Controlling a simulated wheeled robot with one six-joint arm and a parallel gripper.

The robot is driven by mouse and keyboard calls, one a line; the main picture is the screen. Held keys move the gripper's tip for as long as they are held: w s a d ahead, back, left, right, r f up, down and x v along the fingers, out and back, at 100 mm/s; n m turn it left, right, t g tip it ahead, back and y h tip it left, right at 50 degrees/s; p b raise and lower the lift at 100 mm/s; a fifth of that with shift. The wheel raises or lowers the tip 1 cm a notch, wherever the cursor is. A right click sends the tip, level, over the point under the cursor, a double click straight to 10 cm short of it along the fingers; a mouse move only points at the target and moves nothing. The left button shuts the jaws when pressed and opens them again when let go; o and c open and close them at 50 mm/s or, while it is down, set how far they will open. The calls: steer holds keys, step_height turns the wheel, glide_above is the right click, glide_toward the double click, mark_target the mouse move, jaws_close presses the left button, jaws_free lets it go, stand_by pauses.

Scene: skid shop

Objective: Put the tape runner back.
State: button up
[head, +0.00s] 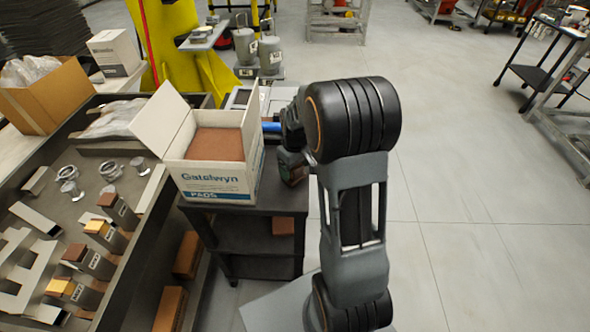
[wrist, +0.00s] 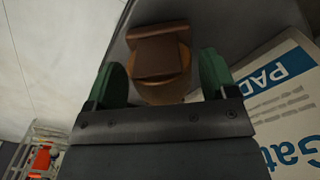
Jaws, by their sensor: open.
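In the wrist view a brown, rounded item with a square block on it (wrist: 160,62), probably the tape runner, lies between the two green fingers of my gripper (wrist: 162,80). The fingers are open, one on each side of it; I cannot tell whether they touch it. It appears to be over or on the dark cart top. In the head view my gripper (head: 293,168) is at the right side of the cart, beside the white pads box, and mostly hidden by my arm. A small blue thing (head: 271,127) shows behind the box; I cannot tell what it is.
The open white pads box (head: 215,185) stands on the dark cart (head: 250,240), close to my gripper; its print also shows in the wrist view (wrist: 290,85). Floor at right (head: 470,190) is clear.

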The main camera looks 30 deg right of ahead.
step_height(320, 180, up, 10)
steer(key=shift+f, duration=0.15)
steer(key=s+a+r+m+t, duration=0.1)
steer(key=s+a, duration=0.3)
steer(key=s, duration=0.4)
steer(key=s+a+r+m+t, duration=0.2)
steer(key=s+a, duration=0.3)
steer(key=s, duration=0.2)
steer(key=shift+s+a+t, duration=0.3)
steer(key=shift+s+t, duration=0.1)
steer(key=shift+r, duration=0.1)
stand_by(0.4)
